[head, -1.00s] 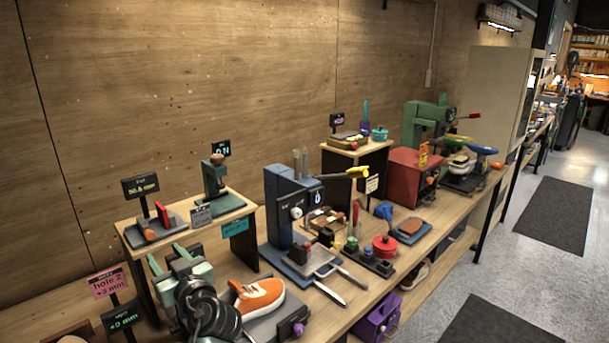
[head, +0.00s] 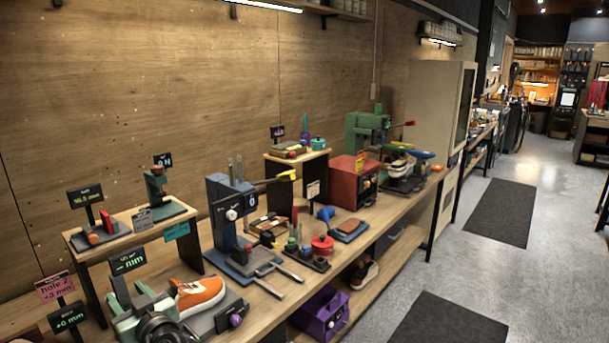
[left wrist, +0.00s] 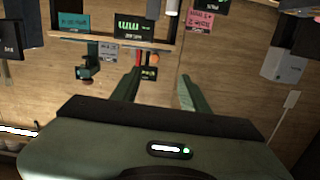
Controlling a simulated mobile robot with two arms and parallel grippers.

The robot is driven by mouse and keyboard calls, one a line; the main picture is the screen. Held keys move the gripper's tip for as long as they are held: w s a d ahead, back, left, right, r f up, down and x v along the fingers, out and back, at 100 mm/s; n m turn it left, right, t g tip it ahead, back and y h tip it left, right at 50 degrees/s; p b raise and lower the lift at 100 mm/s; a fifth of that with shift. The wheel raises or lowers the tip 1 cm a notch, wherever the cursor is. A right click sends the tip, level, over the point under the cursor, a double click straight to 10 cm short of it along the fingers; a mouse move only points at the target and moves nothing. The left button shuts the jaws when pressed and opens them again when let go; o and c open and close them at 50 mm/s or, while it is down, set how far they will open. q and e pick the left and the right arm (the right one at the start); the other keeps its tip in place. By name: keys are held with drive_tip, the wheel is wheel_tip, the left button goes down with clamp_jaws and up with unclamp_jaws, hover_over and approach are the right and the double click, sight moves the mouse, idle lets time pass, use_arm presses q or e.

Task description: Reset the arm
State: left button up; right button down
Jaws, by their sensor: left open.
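My left gripper (head: 130,292) is low at the left of the head view, its pale green fingers apart with nothing seen between them. In the left wrist view the two fingers (left wrist: 157,92) are also wide apart and point toward the shelf and plywood wall, which show upside down. An orange and white sneaker (head: 200,292) lies on a dark stand with a purple knob, just right of the gripper in the head view. I cannot tell the gap between them. My right gripper is in neither view.
A blue press (head: 228,210) stands right of the sneaker. A small raised shelf (head: 128,238) with signs is behind the gripper. A red box (head: 352,181) and a green press (head: 366,135) stand farther along the bench. The floor at right is clear apart from dark mats (head: 490,210).

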use_arm(q)
drive_tip(key=s+d+f+m+g+h, duration=0.2)
drive_tip(key=s+f+m+h, duration=0.15)
drive_tip(key=s+f, duration=0.5)
drive_tip(key=s+d+f+m+g+h, duration=0.2)
drive_tip(key=s+d+f+h, duration=0.15)
drive_tip(key=s+f, duration=0.45)
drive_tip(key=s+d+f+m+g+h, duration=0.25)
drive_tip(key=s+d, duration=0.25)
drive_tip(key=s, duration=0.4)
drive_tip(key=s+d+f+m+g+h, duration=0.1)
drive_tip(key=s+d+f+m+h, duration=0.3)
drive_tip(key=s+d, duration=0.3)
wheel_tip(320, 180, down, 26)
drive_tip(key=s+a+g+b, duration=0.1)
drive_tip(key=s+g, duration=0.1)
drive_tip(key=s, duration=0.1)
drive_tip(key=s+a+f, duration=0.3)
drive_tip(key=s+f, duration=1.3)
drive_tip(key=f, duration=0.2)
drive_tip(key=shift+s+g+b, duration=0.35)
drive_tip(key=shift+g, duration=0.1)
